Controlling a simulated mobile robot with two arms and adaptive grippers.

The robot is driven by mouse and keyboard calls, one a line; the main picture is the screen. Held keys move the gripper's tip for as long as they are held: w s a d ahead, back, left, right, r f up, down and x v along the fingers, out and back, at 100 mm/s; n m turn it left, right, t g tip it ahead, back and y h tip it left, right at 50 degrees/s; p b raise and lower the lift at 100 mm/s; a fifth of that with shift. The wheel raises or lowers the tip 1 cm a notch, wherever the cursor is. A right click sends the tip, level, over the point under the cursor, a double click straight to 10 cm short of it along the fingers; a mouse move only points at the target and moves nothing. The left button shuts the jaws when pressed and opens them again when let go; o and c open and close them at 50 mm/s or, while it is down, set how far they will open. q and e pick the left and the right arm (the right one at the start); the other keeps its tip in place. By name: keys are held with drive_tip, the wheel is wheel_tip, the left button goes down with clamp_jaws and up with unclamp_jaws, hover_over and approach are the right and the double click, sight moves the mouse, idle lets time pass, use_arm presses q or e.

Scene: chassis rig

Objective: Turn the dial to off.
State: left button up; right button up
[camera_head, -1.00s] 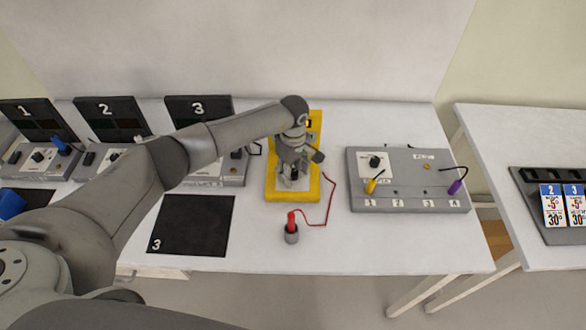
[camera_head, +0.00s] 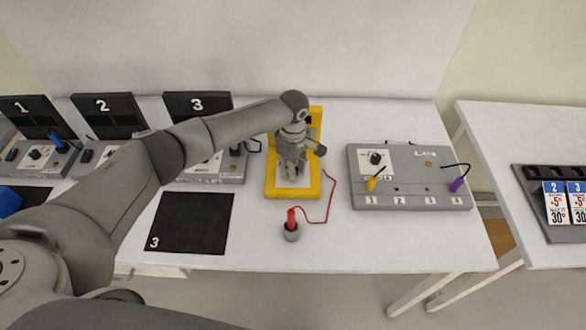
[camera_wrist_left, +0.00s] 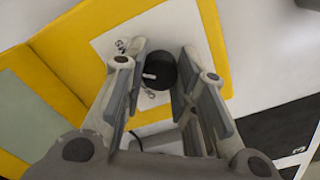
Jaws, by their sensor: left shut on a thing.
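The dial is a round black knob (camera_wrist_left: 160,70) with a white mark, on a white plate of the yellow-framed unit (camera_head: 292,194). The left wrist view shows it between the fingers of my left gripper (camera_wrist_left: 163,65), which is shut on it. Lettering beside the knob is partly covered by a finger and too small to read surely. In the head view my left gripper (camera_head: 291,174) points down over the yellow unit and hides the dial. My right gripper is in neither view.
A red probe in a grey cup (camera_head: 291,233) stands in front, its red wire running to the yellow unit. A grey panel (camera_head: 410,195) with a black knob and yellow and purple plugs is at right. A black mat (camera_head: 190,222) marked 3 lies at left.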

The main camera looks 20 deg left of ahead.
use_arm(q)
drive_tip(key=n+b, duration=0.3)
drive_tip(key=n, duration=0.1)
drive_tip(key=shift+f, duration=0.15)
drive_tip(key=n+b, duration=0.2)
drive_tip(key=n, duration=0.2)
drive_tip(key=n+b, duration=0.2)
drive_tip(key=n, duration=0.2)
drive_tip(key=shift+b, duration=0.3)
drive_tip(key=shift+n+b, duration=0.6)
drive_tip(key=shift+n, duration=1.3)
drive_tip(key=shift+r, duration=0.2)
drive_tip(key=o, duration=1.1)
drive_tip(key=shift+c, duration=0.2)
wheel_tip(320, 180, up, 12)
